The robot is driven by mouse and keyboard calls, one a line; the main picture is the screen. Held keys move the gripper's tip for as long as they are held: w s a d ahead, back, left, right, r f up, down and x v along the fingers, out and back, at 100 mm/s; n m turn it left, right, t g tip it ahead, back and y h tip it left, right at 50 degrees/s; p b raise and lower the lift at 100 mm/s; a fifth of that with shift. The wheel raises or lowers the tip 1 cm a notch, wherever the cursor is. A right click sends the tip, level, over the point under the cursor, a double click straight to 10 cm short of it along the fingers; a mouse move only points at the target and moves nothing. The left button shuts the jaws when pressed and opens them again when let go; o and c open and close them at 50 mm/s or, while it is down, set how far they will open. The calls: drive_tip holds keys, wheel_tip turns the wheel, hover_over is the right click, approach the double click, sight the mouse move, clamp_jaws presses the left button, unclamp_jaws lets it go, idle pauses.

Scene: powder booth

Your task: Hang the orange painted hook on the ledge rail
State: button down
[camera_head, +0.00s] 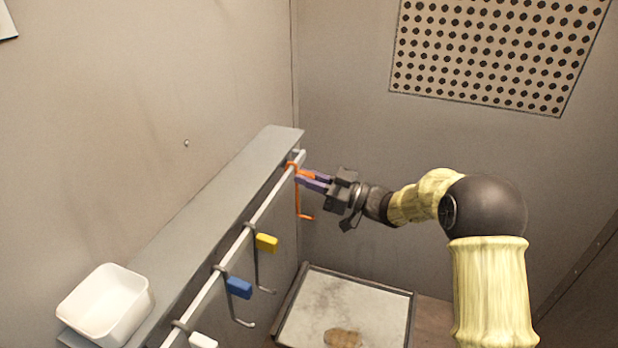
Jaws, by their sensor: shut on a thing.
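The orange hook (298,201) is at the far end of the ledge rail (230,257). Its bent top is at the rail, and its shank hangs down to a small curled foot. I cannot tell whether the top rests on the rail or is just beside it. My gripper (304,178) reaches in from the right and is shut on the hook's upper part, which its purple fingers partly hide. The rail is a pale bar along the front of the grey ledge (200,205).
Hooks with yellow (266,243), blue (239,288) and white (203,341) blocks hang nearer along the rail. A white tub (106,305) stands on the ledge's near end. Below is a dark-rimmed tray (375,285) with a brown lump (343,338). A perforated panel (495,50) is on the back wall.

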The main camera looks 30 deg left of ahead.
drive_tip(key=c, duration=1.3)
unclamp_jaws()
drive_tip(key=d+f, duration=0.1)
drive_tip(key=d, duration=0.4)
drive_tip(key=w+d+f+p, duration=0.1)
drive_tip(key=d, duration=0.5)
drive_tip(key=w+d+f+p, duration=0.1)
drive_tip(key=d, duration=0.5)
